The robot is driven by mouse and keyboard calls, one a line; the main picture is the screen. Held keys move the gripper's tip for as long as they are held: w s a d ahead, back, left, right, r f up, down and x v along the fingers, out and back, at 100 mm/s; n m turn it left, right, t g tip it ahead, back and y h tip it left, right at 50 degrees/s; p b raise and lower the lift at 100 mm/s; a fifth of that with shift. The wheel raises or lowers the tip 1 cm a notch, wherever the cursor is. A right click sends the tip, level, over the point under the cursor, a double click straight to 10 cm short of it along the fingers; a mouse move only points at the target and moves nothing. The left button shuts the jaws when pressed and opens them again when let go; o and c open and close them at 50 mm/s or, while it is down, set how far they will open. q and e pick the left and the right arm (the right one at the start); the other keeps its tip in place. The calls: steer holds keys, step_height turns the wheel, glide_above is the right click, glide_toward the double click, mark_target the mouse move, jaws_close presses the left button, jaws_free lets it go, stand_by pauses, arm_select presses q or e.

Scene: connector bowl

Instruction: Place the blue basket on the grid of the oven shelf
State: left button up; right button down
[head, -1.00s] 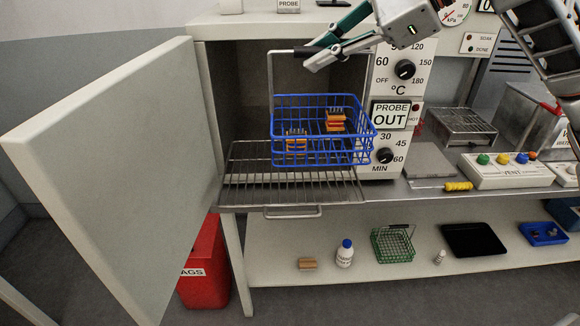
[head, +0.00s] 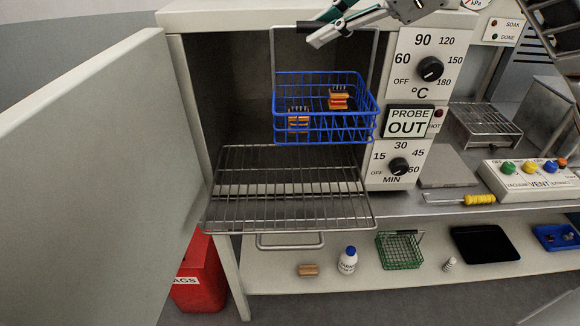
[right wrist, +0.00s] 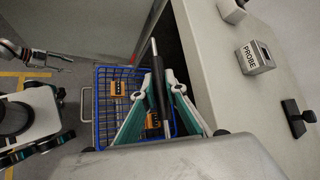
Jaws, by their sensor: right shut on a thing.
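The blue basket (head: 325,125) is a wire basket with a tall bail handle, and it holds orange connectors (head: 339,98). My right gripper (head: 312,33) is shut on the dark grip of the handle, which also shows in the right wrist view (right wrist: 158,85). The basket hangs roughly level in front of the oven opening, apparently above the shelf. The oven shelf (head: 290,192) is an empty wire grid pulled out of the oven. The gap between basket and grid is hard to judge. My left gripper (right wrist: 66,63) shows small in the right wrist view, its fingers apart and empty.
The oven door (head: 85,170) stands wide open at the left. The control panel (head: 410,115) borders the opening on the right. A green basket (head: 400,250) and a bottle (head: 347,261) stand on the lower shelf. A red bin (head: 200,275) is below.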

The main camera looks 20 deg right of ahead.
steer(key=shift+w+f, duration=0.1)
steer(key=shift+f, duration=0.1)
step_height(320, 180, down, 15)
steer(key=shift+r+b, duration=0.1)
steer(key=shift+b, duration=0.65)
steer(key=shift+f, duration=0.8)
arm_select(q)
steer(key=shift+s+f, duration=0.2)
steer(key=shift+f, duration=0.4)
steer(key=shift+s+f, duration=0.2)
steer(key=shift+f, duration=0.35)
arm_select(e)
step_height(320, 180, down, 3)
steer(key=shift+r, duration=0.1)
steer(key=c, duration=2.1)
jaws_free()
steer(key=shift+f, duration=0.2)
arm_select(q)
steer(key=shift+s+f, duration=0.1)
steer(key=shift+f, duration=0.2)
arm_select(e)
steer(key=shift+o, duration=0.3)
